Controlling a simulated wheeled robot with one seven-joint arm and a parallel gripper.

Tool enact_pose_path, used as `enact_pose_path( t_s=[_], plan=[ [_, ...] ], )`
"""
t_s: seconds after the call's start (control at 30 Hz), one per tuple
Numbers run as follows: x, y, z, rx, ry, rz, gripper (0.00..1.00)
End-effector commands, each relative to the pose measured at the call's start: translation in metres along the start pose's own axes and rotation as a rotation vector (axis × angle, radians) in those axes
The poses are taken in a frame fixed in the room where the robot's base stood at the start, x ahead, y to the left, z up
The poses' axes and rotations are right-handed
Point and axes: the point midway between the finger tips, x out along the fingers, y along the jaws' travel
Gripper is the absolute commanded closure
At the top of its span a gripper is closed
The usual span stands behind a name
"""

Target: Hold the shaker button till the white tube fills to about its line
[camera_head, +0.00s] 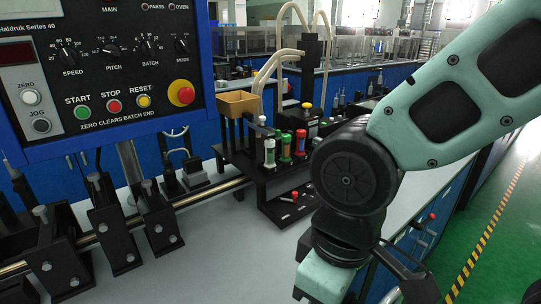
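A black rack (283,187) stands on the bench at centre and holds upright tubes. A white-capped tube (269,151) is at its left, beside a green one (285,148) and a red one (300,142). Which is the task's white tube, its fill level and its line are too small to tell. A yellow button (307,105) tops a black box behind the rack; I cannot tell whether it is the shaker button. My arm comes down from the upper right, right of the rack. Black parts at its lower end (418,288) meet the bottom edge; no fingertips can be made out.
A blue-framed control panel (100,65) with knobs and a red stop button (181,93) fills the upper left. Black brackets (115,238) on a metal rod (214,192) line the bench's left. A tan bin (237,104) sits above the rack. Bare grey bench top (215,250) lies in front.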

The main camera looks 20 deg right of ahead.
Motion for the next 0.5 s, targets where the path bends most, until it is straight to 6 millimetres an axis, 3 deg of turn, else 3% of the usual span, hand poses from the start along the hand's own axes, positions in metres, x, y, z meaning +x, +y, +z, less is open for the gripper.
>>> enact_pose_path(
  t_s=[0.27, 0.4, 0.5],
  plan=[
    [0.0, 0.0, 0.0, 0.0, 0.0, 0.0, 0.6],
    [0.0, 0.0, 0.0, 0.0, 0.0, 0.0, 0.99],
    [0.0, 0.0, 0.0, 0.0, 0.0, 0.0, 1.0]
  ],
)
